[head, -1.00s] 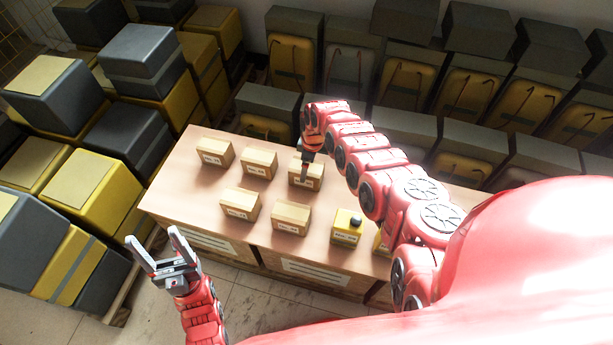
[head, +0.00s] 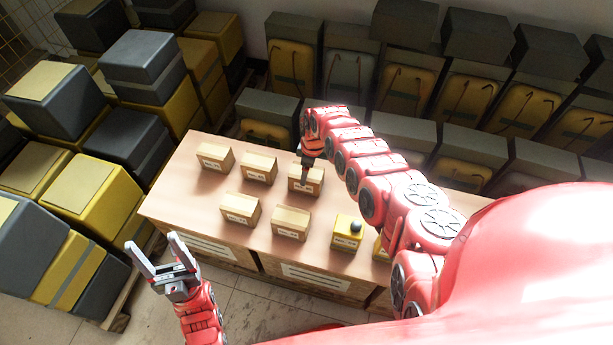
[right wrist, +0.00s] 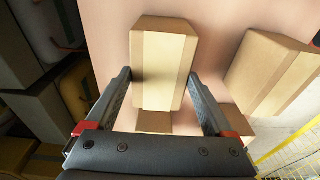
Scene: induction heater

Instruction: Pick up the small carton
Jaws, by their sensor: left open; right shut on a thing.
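Several small tan cartons stand on the wooden table (head: 180,190). My right gripper (head: 306,172) reaches down onto the back-row carton (head: 305,184) nearest my right arm. In the right wrist view this carton (right wrist: 163,95) sits between the two fingers (right wrist: 160,76), one against each side, and the gripper is shut on it. The carton still appears to be at table level. The gripper partly hides its top in the head view. My left gripper (head: 156,258) is open and empty, off the table's front left edge.
Two more back-row cartons (head: 215,157) (head: 259,167) and two front-row cartons (head: 240,208) (head: 290,222) stand close by. Stacked grey and yellow cases (head: 85,190) stand left and behind.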

